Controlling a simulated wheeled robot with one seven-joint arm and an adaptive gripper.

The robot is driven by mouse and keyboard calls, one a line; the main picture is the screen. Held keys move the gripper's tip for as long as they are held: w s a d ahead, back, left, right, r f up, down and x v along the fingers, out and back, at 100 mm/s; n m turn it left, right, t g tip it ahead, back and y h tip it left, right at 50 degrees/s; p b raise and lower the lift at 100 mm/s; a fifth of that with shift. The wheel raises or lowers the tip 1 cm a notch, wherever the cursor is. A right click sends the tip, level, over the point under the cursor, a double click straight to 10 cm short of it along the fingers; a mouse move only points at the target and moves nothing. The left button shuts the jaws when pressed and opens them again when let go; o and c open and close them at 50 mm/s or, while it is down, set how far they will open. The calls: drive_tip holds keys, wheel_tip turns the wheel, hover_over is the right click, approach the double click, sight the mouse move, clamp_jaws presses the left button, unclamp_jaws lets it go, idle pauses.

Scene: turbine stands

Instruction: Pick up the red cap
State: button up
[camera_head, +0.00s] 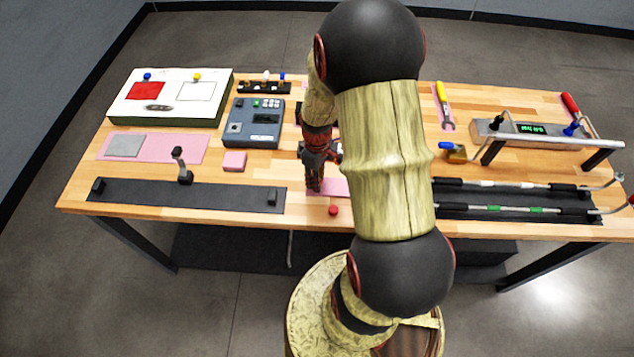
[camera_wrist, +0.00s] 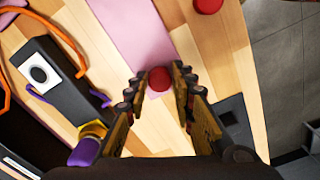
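Two small round red pieces show in the wrist view, and I cannot tell which is the named cap. One red piece (camera_wrist: 159,80) lies at the edge of a pink mat (camera_wrist: 135,30), seen between my fingertips. The other red piece (camera_wrist: 208,5) is at the top of that view; a red piece (camera_head: 333,210) also shows near the table's front edge in the head view. My gripper (camera_wrist: 158,77) is open and points down at the table, with nothing clasped. In the head view my gripper (camera_head: 315,188) hides the red piece at the mat.
The wooden table (camera_head: 75,190) holds a black rail (camera_head: 230,196) at front left, a pink block (camera_head: 234,161), and a grey-blue device (camera_head: 254,125). At right are black strips with rods (camera_head: 510,208) and a metal stand (camera_head: 545,135). A black box (camera_wrist: 50,80) lies left in the wrist view.

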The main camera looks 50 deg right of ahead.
drive_tip(key=c, duration=0.4)
drive_tip(key=shift+r, duration=0.15)
drive_tip(key=shift+r, duration=0.25)
wheel_tip(320, 180, up, 2)
drive_tip(key=shift+w+r, duration=0.1)
drive_tip(key=shift+r, duration=0.05)
drive_tip(key=s+a+r+p, duration=0.2)
drive_tip(key=s+r, duration=0.8)
drive_tip(key=s, duration=0.4)
drive_tip(key=shift+a, duration=0.2)
